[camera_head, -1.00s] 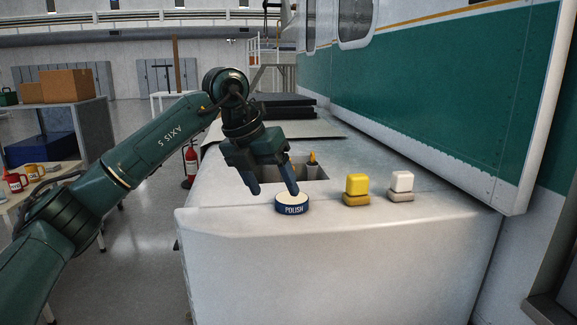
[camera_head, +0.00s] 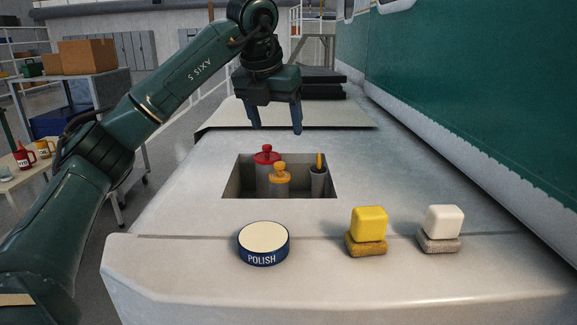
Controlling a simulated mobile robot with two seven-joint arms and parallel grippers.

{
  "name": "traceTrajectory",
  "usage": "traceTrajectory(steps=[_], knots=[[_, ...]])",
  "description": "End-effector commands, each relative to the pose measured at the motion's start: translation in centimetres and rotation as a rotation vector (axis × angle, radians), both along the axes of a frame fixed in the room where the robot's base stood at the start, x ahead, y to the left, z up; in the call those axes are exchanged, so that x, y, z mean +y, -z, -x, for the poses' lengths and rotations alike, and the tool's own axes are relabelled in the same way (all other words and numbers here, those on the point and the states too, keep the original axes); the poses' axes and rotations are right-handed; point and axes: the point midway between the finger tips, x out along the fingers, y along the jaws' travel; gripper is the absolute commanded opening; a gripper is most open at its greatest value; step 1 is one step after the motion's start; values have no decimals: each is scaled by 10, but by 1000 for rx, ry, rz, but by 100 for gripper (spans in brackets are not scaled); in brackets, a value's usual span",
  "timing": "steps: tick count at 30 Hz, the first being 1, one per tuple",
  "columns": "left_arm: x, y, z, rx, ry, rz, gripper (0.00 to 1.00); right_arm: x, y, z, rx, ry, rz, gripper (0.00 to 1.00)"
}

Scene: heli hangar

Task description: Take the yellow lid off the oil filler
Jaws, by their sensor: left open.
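The yellow lid (camera_head: 279,174), with a small knob on top, sits on a short grey filler neck (camera_head: 279,188) inside a square recess (camera_head: 230,187) in the pale surface. A taller grey neck with a red knobbed lid (camera_head: 266,155) stands just behind it to the left. A narrow grey tube with a yellow-orange handle (camera_head: 319,161) stands to the right. My left gripper (camera_head: 275,128) is open and empty, its blue fingers pointing down, beyond and above the recess. It touches none of the lids. My right gripper is not in view.
A blue polish tin (camera_head: 264,258) stands in front of the recess. A yellow block on a brown base (camera_head: 368,223) and a white block on a similar base (camera_head: 444,222) stand to its right. The green and white fuselage (camera_head: 455,85) bounds the right side.

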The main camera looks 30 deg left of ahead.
Motion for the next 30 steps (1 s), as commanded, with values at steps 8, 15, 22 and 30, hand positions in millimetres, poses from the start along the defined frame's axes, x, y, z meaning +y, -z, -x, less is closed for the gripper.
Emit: traceTrajectory(steps=[8, 15, 22, 30], knots=[[4, 48, -19, 5, 0, 0, 69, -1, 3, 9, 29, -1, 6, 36], [6, 65, -25, 4, -1, -1, 69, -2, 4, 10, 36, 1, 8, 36], [14, 96, -32, 5, 1, -1, 69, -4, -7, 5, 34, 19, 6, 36], [15, 112, -39, 2, 1, -1, 69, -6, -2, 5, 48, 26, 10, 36]])
